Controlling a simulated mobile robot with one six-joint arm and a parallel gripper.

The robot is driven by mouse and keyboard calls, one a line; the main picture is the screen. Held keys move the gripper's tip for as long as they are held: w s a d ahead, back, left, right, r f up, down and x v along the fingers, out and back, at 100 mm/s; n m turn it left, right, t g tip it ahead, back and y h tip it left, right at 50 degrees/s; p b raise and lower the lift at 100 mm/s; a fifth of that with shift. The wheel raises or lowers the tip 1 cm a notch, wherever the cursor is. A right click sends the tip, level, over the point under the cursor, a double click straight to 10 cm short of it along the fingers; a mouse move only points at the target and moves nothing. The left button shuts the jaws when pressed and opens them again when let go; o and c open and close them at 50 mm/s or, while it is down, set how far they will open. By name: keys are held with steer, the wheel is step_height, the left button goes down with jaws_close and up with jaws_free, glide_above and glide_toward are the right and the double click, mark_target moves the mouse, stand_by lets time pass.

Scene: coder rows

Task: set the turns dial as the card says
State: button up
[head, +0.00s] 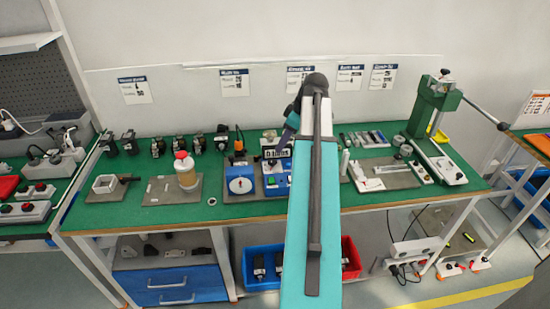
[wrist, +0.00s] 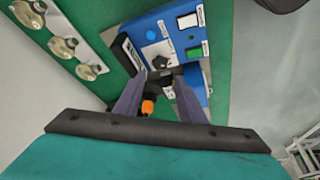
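The blue control box (head: 275,185) stands on the green bench, partly behind my arm. In the wrist view the box (wrist: 165,30) shows a dark display, a white plate with a dial knob (wrist: 160,61), a green button (wrist: 194,53) and a white button (wrist: 188,20). My gripper (wrist: 161,76) is over the box's near part, its two fingers apart. A small dark part (wrist: 167,83) shows between them; contact cannot be told. The wall cards, one of them here (head: 235,82), are too small to read.
A blue box with a white round face (head: 240,184) stands left of the control box. A grey plate with a jar (head: 187,172) is farther left. A green press (head: 433,105) stands at the right. An orange part (wrist: 148,106) shows near my fingers.

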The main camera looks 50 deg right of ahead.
mark_target(273, 161)
steer(key=shift+p+x, duration=0.9)
steer(key=shift+x, duration=4.1)
steer(key=shift+c, duration=0.2)
steer(key=c, duration=0.7)
